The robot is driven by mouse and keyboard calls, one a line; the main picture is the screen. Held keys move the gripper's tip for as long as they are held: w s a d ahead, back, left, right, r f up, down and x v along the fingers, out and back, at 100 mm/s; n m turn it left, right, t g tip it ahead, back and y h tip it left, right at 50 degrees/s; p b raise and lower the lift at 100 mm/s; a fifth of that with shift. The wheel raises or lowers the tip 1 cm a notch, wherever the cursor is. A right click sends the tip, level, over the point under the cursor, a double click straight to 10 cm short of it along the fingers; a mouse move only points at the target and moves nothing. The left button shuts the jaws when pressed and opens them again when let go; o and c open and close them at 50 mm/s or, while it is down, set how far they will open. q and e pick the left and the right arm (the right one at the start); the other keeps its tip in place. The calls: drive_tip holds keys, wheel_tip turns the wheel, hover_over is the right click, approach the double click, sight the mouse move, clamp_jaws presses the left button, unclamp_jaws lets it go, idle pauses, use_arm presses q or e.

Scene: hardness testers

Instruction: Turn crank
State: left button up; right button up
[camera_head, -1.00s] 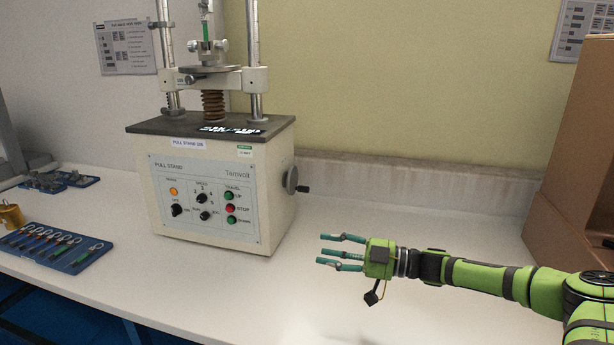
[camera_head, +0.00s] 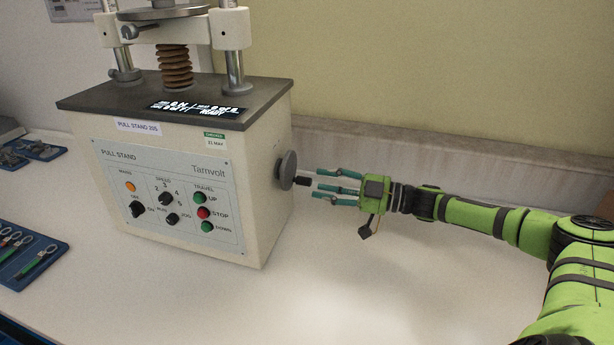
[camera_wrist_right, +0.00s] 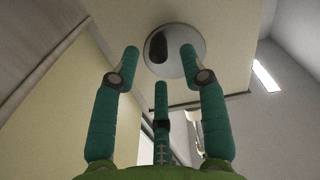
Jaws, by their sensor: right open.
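The crank is a grey disc (camera_head: 287,170) with a small black handle (camera_head: 302,181) on the right side of the white pull stand (camera_head: 270,215). My right gripper (camera_head: 317,182) is open, with its teal fingers pointing left at the crank. In the head view the fingertips are just right of the black handle. In the right wrist view the disc (camera_wrist_right: 175,52) lies ahead of the open fingers (camera_wrist_right: 160,70), and the black handle (camera_wrist_right: 157,46) shows between the upper two fingertips. I cannot tell whether any finger touches the handle. My left gripper is not in view.
A blue tray (camera_head: 50,262) with several ring-ended tools lies at the left, and another blue tray (camera_head: 40,153) sits behind it. The white tabletop (camera_head: 330,290) right of the stand is clear. A wall ledge (camera_head: 420,155) runs along the back.

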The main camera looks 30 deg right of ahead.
sight(307, 182)
drive_tip(key=p+x, duration=0.1)
drive_tip(key=x, duration=0.4)
drive_tip(key=shift+d, duration=0.1)
clamp_jaws()
